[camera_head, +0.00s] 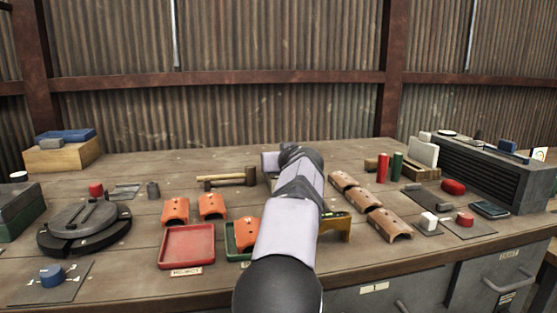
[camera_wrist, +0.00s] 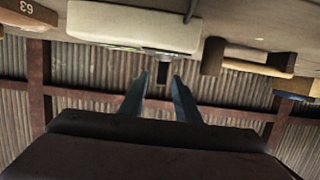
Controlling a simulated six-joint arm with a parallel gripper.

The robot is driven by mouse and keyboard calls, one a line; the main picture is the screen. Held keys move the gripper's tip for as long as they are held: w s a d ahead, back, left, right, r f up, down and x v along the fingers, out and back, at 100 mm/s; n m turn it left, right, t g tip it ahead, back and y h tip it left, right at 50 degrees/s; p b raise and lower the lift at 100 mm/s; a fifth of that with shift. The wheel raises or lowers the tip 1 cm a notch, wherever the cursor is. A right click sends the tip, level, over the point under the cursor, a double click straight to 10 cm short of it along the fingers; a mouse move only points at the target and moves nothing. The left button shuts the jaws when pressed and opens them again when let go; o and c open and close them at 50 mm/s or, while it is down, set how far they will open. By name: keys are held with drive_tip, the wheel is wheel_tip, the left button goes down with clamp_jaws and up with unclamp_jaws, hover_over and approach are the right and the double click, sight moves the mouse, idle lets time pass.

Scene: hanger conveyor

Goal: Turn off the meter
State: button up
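The likely meter is a pale beige box, mostly hidden behind my arm in the head view; a pale part (camera_head: 270,160) shows left of the arm. In the wrist view, which is upside down, the box (camera_wrist: 135,25) is at the top, with a green patch partly visible on its face. A small dark peg (camera_wrist: 162,72) stands out near its edge, lined up with the gap between my fingers. My gripper (camera_wrist: 159,78) is open, its two fingers either side of that gap. I cannot tell whether they touch the peg. The fingers are hidden in the head view.
A wooden mallet (camera_head: 228,179) lies left of the box. Orange tiles (camera_head: 175,210), a red tray (camera_head: 186,246) and a green tray (camera_head: 231,246) are in front. Brown tiles (camera_head: 365,199) and red and green cylinders (camera_head: 397,165) stand right. A round dark fixture (camera_head: 84,229) is far left.

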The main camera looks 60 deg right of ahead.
drive_tip(key=b+v, duration=0.1)
drive_tip(key=v, duration=0.6)
drive_tip(key=shift+b, duration=0.3)
drive_tip(key=shift+s+a, duration=0.1)
drive_tip(key=shift+a, duration=0.05)
drive_tip(key=w+a+r+n+y+p, duration=0.15)
drive_tip(key=w+a+y+p, duration=0.35)
drive_tip(key=w+a+p, duration=0.65)
drive_tip(key=a+n+g+y+p, duration=0.3)
drive_tip(key=a+y+p, duration=0.1)
drive_tip(key=a+p, duration=1.4)
drive_tip(key=s+a+r+n+g+y+p, duration=0.1)
drive_tip(key=s+a+r+g+p, duration=0.1)
drive_tip(key=a+p, duration=0.4)
drive_tip(key=s+a+r+n+g+y+p, duration=0.1)
drive_tip(key=s+a+p, duration=0.2)
drive_tip(key=a+p, duration=0.3)
drive_tip(key=s+a+r+n+g+p, duration=0.1)
drive_tip(key=s+a+r+g+p, duration=0.15)
drive_tip(key=s+a+p, duration=0.35)
drive_tip(key=s+a+r+n+g+p, duration=0.2)
drive_tip(key=s+a+r+p, duration=0.2)
drive_tip(key=s+p, duration=0.3)
drive_tip(key=shift+m+h, duration=0.25)
drive_tip(key=shift+h, duration=0.05)
wheel_tip(320, 180, down, 6)
drive_tip(key=b, duration=0.6)
drive_tip(key=shift+s+d, duration=0.15)
